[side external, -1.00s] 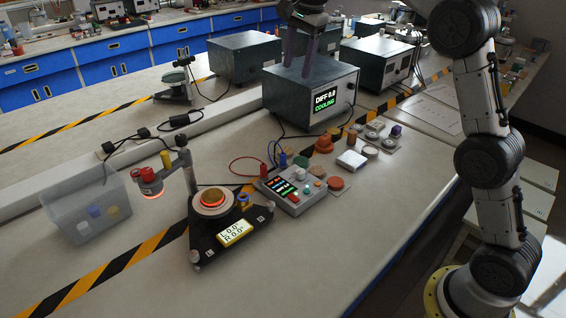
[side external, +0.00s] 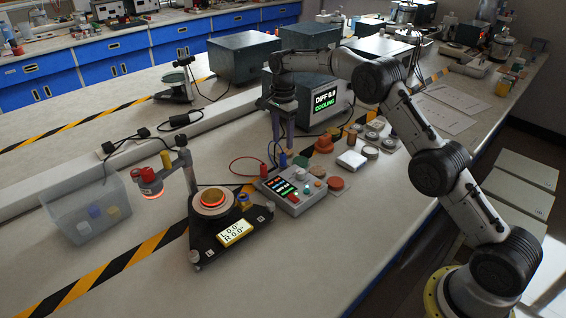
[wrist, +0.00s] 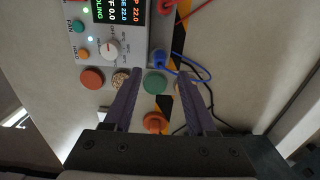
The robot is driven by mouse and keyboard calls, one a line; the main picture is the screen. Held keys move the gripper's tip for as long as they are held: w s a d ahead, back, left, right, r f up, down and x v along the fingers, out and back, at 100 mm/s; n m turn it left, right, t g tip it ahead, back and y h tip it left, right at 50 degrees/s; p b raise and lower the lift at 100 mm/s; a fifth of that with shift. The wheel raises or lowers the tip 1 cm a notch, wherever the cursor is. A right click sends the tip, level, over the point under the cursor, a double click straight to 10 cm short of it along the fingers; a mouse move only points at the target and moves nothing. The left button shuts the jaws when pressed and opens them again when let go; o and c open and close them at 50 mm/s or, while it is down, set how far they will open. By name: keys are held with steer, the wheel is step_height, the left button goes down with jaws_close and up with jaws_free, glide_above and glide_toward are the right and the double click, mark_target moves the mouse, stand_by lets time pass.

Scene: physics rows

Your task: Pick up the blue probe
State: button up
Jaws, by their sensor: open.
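The blue probe (side external: 283,160) stands upright beside the grey control box, just right of a red probe (side external: 264,171). In the wrist view the blue probe (wrist: 158,57) has a blue cable and lies just ahead of the gap between my fingertips. My gripper (side external: 283,143) is open and points down above the blue probe, with its purple fingers apart. In the wrist view my gripper (wrist: 160,75) has nothing held between its fingers. Whether a finger touches the probe I cannot tell.
The control box (side external: 292,200) is close by. A green disc (wrist: 155,82) and red discs lie near my fingers. Orange knobs (side external: 323,145) stand to the right. The instrument reading COOLING (side external: 342,112) stands behind. The front bench strip is clear.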

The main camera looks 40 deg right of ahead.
mark_target(283, 154)
steer(key=shift+f, duration=3.35)
steer(key=shift+c, duration=0.4)
jaws_close()
